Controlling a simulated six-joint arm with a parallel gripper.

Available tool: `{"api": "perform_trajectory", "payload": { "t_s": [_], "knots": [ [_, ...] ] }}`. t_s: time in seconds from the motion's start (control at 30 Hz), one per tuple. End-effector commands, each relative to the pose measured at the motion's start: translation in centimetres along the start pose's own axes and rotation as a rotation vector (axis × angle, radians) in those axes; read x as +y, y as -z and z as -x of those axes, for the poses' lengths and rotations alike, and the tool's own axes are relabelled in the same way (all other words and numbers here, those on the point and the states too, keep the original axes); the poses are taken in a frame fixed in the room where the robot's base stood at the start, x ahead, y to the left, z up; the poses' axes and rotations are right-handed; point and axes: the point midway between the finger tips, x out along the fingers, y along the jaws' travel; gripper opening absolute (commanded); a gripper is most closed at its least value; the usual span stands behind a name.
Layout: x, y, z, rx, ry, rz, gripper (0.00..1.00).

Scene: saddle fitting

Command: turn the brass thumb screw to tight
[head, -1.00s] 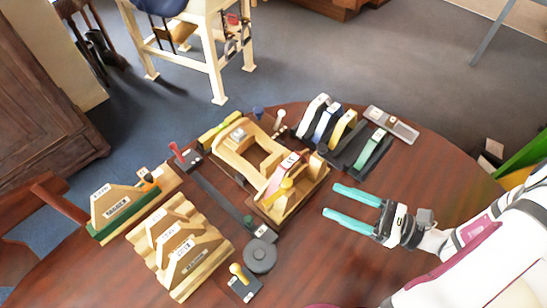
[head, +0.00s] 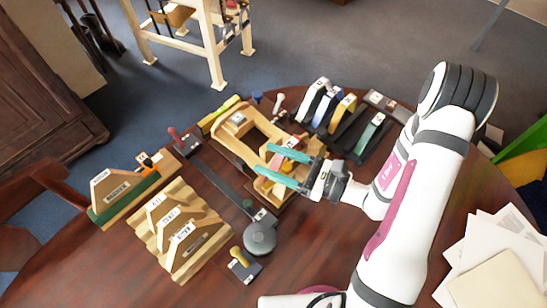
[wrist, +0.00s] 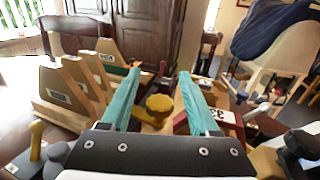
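The brass thumb screw shows as a yellow-gold knob (wrist: 158,104) in the wrist view, in the gap between my two teal fingers. It is partly hidden in the head view, where a bit of yellow (head: 267,187) shows below the fingers on the wooden saddle fixture (head: 238,142). My gripper (head: 264,160) is open, its fingers spread and pointing left over the right part of the fixture. In the wrist view my gripper (wrist: 158,75) has a clear gap between its fingers. I cannot tell whether either finger touches the knob.
Left of the fixture are stepped wooden templates (head: 182,235) and a green-based template block (head: 125,192). A round grey puck (head: 260,238) and a yellow-knobbed block (head: 243,265) stand in front. Coloured clamps (head: 340,110) stand behind right. Papers (head: 490,260) lie right.

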Motion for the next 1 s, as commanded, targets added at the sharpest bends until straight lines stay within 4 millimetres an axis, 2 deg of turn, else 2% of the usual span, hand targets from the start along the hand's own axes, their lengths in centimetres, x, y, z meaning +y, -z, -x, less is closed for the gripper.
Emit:
{"api": "perform_trajectory", "payload": {
  "t_s": [0.03,0.33,0.53,0.77,1.0],
  "knots": [
    [0.0,0.0,0.01,0.0,0.0,0.0,0.53],
    [0.0,-0.01,0.03,0.0,0.0,0.0,0.0],
    [-0.02,-0.02,0.02,-0.002,0.019,-0.003,0.0],
    [-0.7,-0.01,0.09,-0.001,0.256,-0.006,0.0],
    [-0.81,-0.01,0.16,0.0,0.271,-0.002,0.0]
  ]
}}
